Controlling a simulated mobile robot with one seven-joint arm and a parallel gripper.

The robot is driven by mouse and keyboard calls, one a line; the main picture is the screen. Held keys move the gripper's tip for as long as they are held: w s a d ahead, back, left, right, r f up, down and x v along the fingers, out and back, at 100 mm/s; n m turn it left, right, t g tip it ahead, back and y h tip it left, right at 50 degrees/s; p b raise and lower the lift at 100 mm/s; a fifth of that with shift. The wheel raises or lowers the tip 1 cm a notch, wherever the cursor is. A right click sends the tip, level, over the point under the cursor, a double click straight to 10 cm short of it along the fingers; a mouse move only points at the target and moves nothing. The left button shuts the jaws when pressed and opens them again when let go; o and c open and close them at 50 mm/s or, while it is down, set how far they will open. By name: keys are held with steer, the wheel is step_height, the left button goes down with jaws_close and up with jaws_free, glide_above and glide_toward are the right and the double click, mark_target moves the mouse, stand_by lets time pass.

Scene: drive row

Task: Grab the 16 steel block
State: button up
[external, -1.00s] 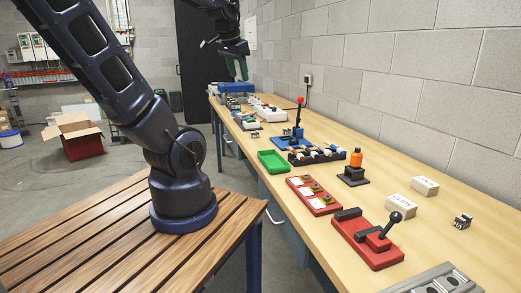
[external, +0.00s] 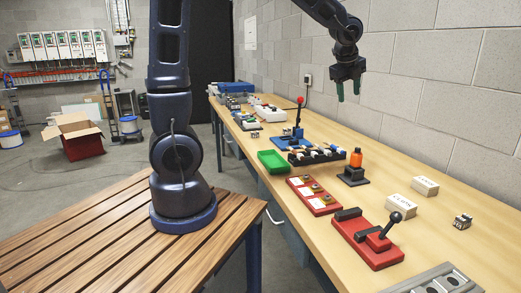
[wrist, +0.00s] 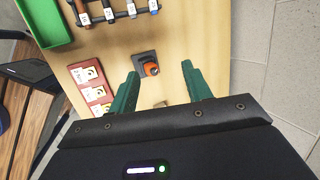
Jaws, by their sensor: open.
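A small steel block (external: 462,221) with dark markings sits on the right part of the bench, beyond the red lever fixture. Its number is too small to read, so I cannot tell if it is the 16. Another small greyish block (external: 227,135) lies near the bench's left edge, also unreadable. My gripper (external: 349,90) is open and empty, pointing down high above the bench. In the wrist view its green fingers (wrist: 160,72) are spread apart, with the black stand and orange top (wrist: 150,68) below between them.
Two pale labelled boxes (external: 406,200) (external: 425,186) stand near the wall. A red lever fixture (external: 365,240), red plate (external: 314,195), green tray (external: 277,162) and black rack (external: 317,155) crowd the bench (external: 440,245). Bare wood surrounds the right-hand steel block.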

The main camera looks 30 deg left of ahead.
steer(key=s+d+f+m, duration=0.2)
steer(key=d+f+m, duration=0.15)
steer(key=d, duration=0.55)
steer(key=m+g+h, duration=0.1)
steer(key=m+h, duration=0.1)
steer(key=m, duration=1.3)
glide_toward(463, 218)
steer(key=x, duration=0.9)
steer(key=shift+w+d+f, duration=0.1)
steer(key=shift+w+f, duration=0.05)
steer(key=shift+f, duration=0.2)
steer(key=c, duration=1)
jaws_close()
steer(key=shift+r, duration=0.1)
